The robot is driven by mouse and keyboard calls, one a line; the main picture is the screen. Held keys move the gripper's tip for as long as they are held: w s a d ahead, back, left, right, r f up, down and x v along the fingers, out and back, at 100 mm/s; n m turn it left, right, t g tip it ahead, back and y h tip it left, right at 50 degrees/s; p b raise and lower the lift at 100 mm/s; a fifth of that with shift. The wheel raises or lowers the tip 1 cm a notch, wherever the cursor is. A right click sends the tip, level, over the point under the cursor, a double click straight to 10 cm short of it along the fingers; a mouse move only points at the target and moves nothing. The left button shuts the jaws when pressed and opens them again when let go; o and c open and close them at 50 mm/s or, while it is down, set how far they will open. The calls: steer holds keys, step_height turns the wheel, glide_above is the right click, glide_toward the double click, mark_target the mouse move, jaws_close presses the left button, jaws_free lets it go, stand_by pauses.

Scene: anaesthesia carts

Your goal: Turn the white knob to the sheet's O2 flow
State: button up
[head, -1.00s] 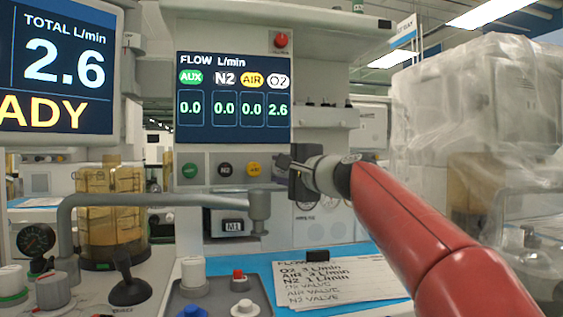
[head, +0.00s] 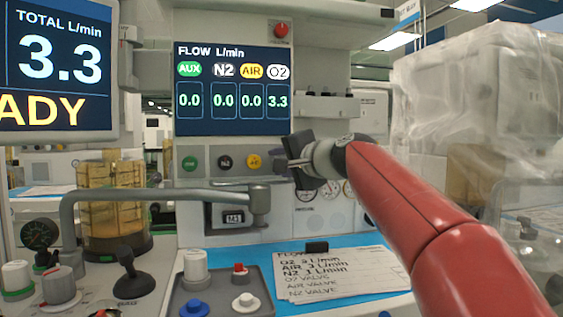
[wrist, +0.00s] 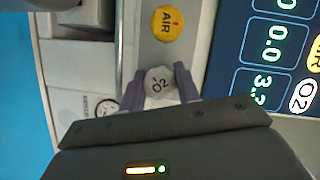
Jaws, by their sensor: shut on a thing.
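The white O2 knob (wrist: 160,84) sits between the two fingers of my gripper (wrist: 160,88) in the wrist view, and the gripper is shut on it. In the head view my gripper (head: 284,160) hides the knob at the right end of the knob row. The flow display (head: 232,92) reads O2 3.3, with AUX, N2 and AIR at 0.0. The flow sheet (head: 335,274) lies on the blue mat and lists O2 3 L/min, AIR 3 L/min and N2 1 L/min.
The yellow AIR knob (head: 254,161) is beside the gripper, then the black N2 knob (head: 225,162) and green AUX knob (head: 190,163). A grey pipe arm (head: 160,196) crosses below the knobs. A large monitor (head: 58,68) reads total 3.3.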

steer(key=shift+f, duration=0.1)
steer(key=o, duration=0.7)
steer(key=shift+s, duration=0.1)
steer(key=b+v, duration=0.2)
steer(key=v, duration=0.5)
steer(key=shift+s+d, duration=0.2)
steer(key=shift+s, duration=0.05)
steer(key=shift+s, duration=0.1)
